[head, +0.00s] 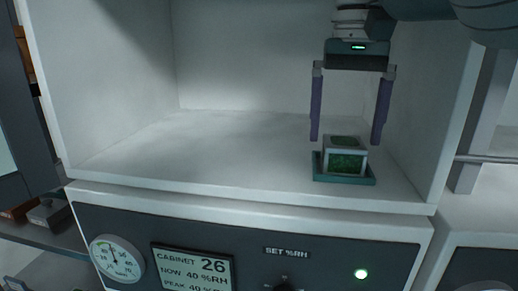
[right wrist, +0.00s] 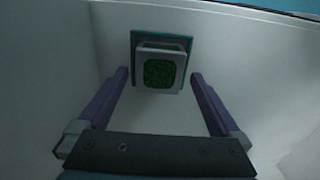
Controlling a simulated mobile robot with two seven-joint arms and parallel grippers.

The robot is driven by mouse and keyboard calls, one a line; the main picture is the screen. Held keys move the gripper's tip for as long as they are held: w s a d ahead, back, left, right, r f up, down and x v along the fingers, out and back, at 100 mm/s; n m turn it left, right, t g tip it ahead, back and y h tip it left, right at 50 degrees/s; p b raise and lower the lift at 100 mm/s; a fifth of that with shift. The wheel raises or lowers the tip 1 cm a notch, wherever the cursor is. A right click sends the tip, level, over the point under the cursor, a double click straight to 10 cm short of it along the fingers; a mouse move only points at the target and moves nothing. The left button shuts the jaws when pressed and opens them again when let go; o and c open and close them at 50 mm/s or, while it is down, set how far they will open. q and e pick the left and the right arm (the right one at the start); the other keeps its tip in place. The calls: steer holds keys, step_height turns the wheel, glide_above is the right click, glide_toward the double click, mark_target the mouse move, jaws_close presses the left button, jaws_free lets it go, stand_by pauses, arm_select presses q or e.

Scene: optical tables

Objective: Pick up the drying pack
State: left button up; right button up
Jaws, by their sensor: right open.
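The drying pack (head: 345,157) is a small pale box with dark green panels. It sits on a teal tray (head: 331,178) on the cabinet floor, near the front right. My right gripper (head: 345,140) is open and points down from above, its two purple fingers on either side of the pack and slightly behind it. In the right wrist view the pack (right wrist: 159,71) and the teal tray (right wrist: 134,41) lie beyond the gap between the open fingertips (right wrist: 160,73). No contact shows. My left gripper is not in view.
The white cabinet's right wall (head: 432,110) stands close to the right finger. The cabinet floor (head: 220,140) left of the pack is clear.

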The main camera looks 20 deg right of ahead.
mark_target(344, 141)
steer(key=shift+f, duration=1.55)
steer(key=c, duration=1.4)
steer(key=shift+r, duration=0.1)
